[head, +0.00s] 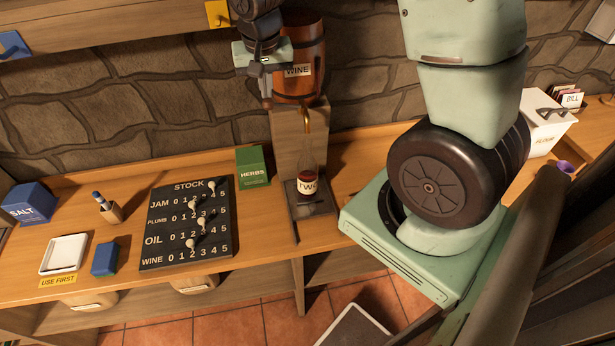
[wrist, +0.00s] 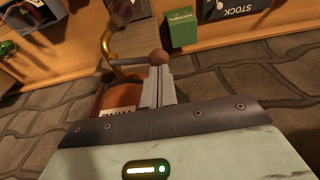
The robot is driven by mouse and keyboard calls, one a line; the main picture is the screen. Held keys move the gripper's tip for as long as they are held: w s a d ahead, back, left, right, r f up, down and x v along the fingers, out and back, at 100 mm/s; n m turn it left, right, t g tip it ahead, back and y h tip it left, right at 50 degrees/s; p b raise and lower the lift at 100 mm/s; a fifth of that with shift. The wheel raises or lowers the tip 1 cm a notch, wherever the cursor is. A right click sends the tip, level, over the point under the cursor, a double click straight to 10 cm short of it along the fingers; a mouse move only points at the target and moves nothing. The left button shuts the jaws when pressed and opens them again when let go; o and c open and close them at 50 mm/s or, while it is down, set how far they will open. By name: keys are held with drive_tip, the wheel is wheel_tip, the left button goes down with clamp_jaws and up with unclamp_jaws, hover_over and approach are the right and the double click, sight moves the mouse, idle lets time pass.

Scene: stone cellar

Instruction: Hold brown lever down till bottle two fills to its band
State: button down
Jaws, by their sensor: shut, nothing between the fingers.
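A wooden barrel labelled WINE (head: 312,50) stands against the stone wall, with a brass spout (head: 306,120) below it. Bottle two (head: 307,183), labelled TWO, stands upright under the spout on a dark tray (head: 322,206). Dark red shows in its lower part; I cannot make out its band or the exact level. My gripper (head: 266,100) is shut and empty, left of the barrel. In the wrist view, the brown ball of the lever (wrist: 159,57) is at the tips of my gripper (wrist: 160,72); touching or just apart, I cannot tell. The brass spout (wrist: 106,45) is beside it.
A green HERBS box (head: 252,167) and the STOCK board (head: 160,256) lie left of the bottle. A SALT box (head: 28,204), white tray (head: 64,254) and blue block (head: 104,259) are further left. A white box (head: 545,130) stands right. A shelf overhangs upper left.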

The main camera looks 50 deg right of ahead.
drive_tip(key=shift+f+b, duration=1.2)
drive_tip(key=shift+f, duration=0.35)
drive_tip(key=shift+r, duration=0.1)
drive_tip(key=shift+r+p, duration=0.5)
drive_tip(key=shift+r, duration=0.05)
idle(3.0)
drive_tip(key=shift+r+p, duration=1.1)
drive_tip(key=shift+r, duration=0.3)
wheel_tip(320, 180, up, 5)
drive_tip(key=p, duration=0.4)
drive_tip(key=shift+r, duration=0.1)
